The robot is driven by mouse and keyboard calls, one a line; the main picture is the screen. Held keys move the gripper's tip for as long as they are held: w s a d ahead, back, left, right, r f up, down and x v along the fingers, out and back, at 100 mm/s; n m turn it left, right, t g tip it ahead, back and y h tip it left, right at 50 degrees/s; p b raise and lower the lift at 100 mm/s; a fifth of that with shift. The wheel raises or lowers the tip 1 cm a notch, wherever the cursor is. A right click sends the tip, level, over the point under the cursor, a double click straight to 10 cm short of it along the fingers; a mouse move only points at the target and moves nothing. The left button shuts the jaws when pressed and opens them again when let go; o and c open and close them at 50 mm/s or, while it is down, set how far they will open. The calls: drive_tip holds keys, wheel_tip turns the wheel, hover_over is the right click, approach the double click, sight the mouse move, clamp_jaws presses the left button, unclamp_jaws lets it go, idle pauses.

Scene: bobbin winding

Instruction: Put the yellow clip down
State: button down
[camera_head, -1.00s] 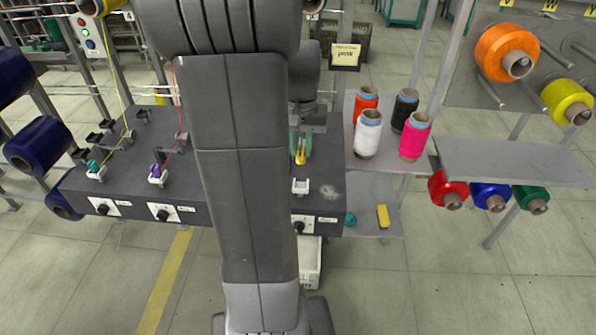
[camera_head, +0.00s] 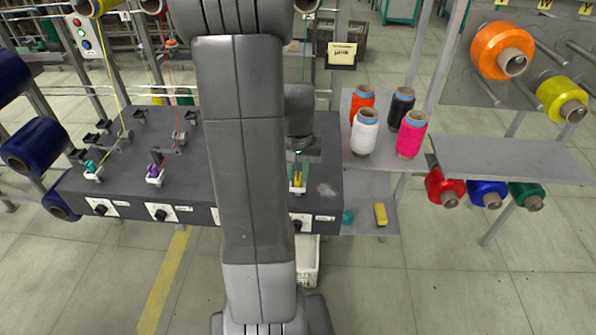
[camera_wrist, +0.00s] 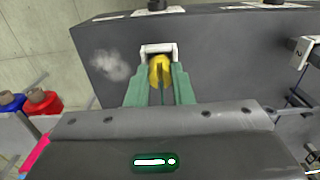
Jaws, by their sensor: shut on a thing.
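The yellow clip (camera_head: 298,178) is between the green fingers of my gripper (camera_head: 298,174), at the right end of the dark machine top. In the wrist view the clip (camera_wrist: 160,70) shows between the two fingertips of my gripper (camera_wrist: 160,84), which is shut on it. A white holder (camera_wrist: 158,48) frames the clip's far side in that view. The clip is at the holder's opening; I cannot tell whether it touches the holder. In the head view the holder (camera_head: 298,190) is mostly covered by the gripper and clip.
White holders with a teal piece (camera_head: 91,167) and a purple piece (camera_head: 155,171) stand left on the machine top (camera_head: 110,190). Thread cones, including a white one (camera_head: 365,133), stand on the right shelf. A yellow block (camera_head: 380,214) lies on the lower shelf.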

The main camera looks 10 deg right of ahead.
sight(298, 174)
drive_tip(key=c, duration=1.3)
unclamp_jaws()
drive_tip(key=shift+f, duration=0.1)
wheel_tip(298, 174, up, 12)
drive_tip(key=shift+r, duration=0.2)
drive_tip(key=shift+f, duration=0.1)
wheel_tip(298, 174, down, 13)
drive_tip(key=shift+r, duration=0.15)
wheel_tip(298, 174, up, 3)
drive_tip(key=shift+f, duration=0.15)
drive_tip(key=shift+r, duration=0.6)
